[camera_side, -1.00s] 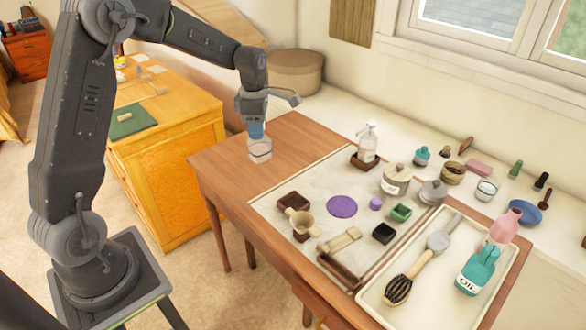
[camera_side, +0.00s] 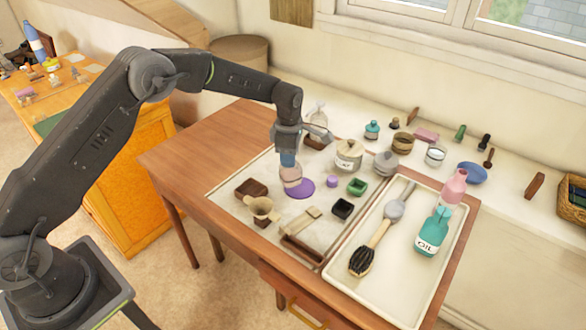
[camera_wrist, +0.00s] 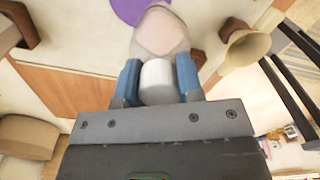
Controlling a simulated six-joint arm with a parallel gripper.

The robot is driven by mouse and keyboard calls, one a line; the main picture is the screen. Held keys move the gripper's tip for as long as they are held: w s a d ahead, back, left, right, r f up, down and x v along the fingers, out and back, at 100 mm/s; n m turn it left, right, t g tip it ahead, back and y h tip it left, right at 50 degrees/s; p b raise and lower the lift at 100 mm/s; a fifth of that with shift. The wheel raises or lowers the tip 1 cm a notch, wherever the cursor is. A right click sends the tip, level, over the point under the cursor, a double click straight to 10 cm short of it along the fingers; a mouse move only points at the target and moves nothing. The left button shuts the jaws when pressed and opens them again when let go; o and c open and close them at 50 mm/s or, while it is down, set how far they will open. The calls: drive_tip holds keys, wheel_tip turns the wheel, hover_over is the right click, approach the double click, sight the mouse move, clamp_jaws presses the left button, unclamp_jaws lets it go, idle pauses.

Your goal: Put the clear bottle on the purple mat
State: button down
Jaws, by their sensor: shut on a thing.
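The clear bottle hangs upright in my gripper (camera_side: 288,159), whose blue fingers are shut on its white cap. In the side view the see-through bottle (camera_side: 291,181) is over the left part of the round purple mat (camera_side: 304,188), hiding some of it. In the wrist view the bottle (camera_wrist: 160,34) points away between the fingers of my gripper (camera_wrist: 158,80), and part of the mat (camera_wrist: 126,9) shows beyond it, to the upper left. I cannot tell whether the bottle's base touches anything.
A beige cup-shaped holder (camera_side: 262,208) and brown block (camera_side: 250,188) stand left of the mat. A purple cap (camera_side: 331,181), a green box (camera_side: 357,187) and a black box (camera_side: 342,209) are on its right. A pump bottle (camera_side: 318,121) and lidded jar (camera_side: 348,157) stand behind.

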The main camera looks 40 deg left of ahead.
drive_tip(key=shift+w+d+f, duration=0.2)
drive_tip(key=shift+d+f, duration=0.2)
drive_tip(key=shift+d, duration=0.1)
drive_tip(key=shift+f, duration=1.9)
drive_tip(key=shift+f, duration=0.1)
drive_tip(key=c, duration=0.8)
unclamp_jaws()
drive_tip(key=shift+o, duration=0.2)
wheel_tip(320, 180, up, 12)
drive_tip(key=shift+r, duration=0.2)
